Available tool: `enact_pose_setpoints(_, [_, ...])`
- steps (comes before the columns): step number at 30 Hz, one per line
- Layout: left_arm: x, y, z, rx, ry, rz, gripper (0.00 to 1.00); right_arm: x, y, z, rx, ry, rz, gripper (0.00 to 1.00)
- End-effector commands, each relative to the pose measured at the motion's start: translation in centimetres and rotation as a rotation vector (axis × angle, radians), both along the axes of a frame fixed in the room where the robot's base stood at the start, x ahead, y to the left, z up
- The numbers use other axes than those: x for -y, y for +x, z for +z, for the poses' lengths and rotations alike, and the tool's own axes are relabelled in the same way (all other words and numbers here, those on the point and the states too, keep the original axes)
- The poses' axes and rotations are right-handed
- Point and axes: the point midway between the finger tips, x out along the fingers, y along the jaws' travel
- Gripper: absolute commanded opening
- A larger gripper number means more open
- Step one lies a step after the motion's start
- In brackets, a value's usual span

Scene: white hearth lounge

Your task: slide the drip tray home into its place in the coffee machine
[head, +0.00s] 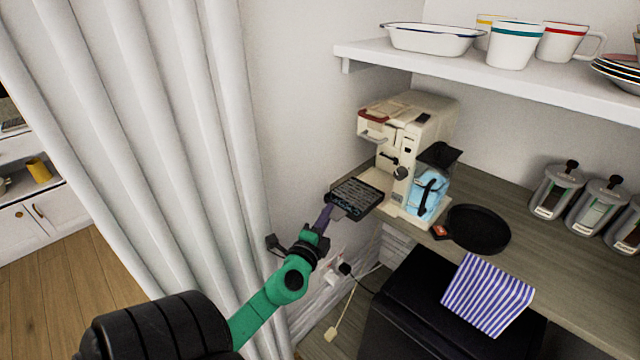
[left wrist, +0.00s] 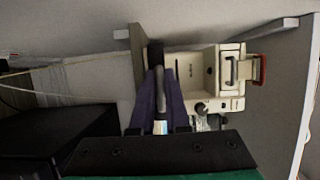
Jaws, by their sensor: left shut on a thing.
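The drip tray (head: 357,196) is black with a slotted top and lies roughly level at the lower front of the cream coffee machine (head: 415,130). Its inner end is at the machine's base; I cannot tell how far it has entered. My left gripper (head: 324,218) is shut on the tray's outer edge. In the left wrist view, turned on its side, the purple fingers (left wrist: 163,105) pinch the dark tray (left wrist: 155,55), seen edge-on. The machine (left wrist: 208,72) stands just beyond, with the tray's seat hidden. My right gripper is not in view.
A shelf (head: 440,66) with cups hangs above. A white curtain (head: 180,120) hangs left.

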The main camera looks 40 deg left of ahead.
Motion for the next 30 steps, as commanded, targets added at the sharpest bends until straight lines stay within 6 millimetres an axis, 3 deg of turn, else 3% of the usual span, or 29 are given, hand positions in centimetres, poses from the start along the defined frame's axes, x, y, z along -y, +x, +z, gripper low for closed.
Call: enact_pose_setpoints(30, [-0.2, 8.9, -0.4, 0.004, -0.001, 0.000, 0.00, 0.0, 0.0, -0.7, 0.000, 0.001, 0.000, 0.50])
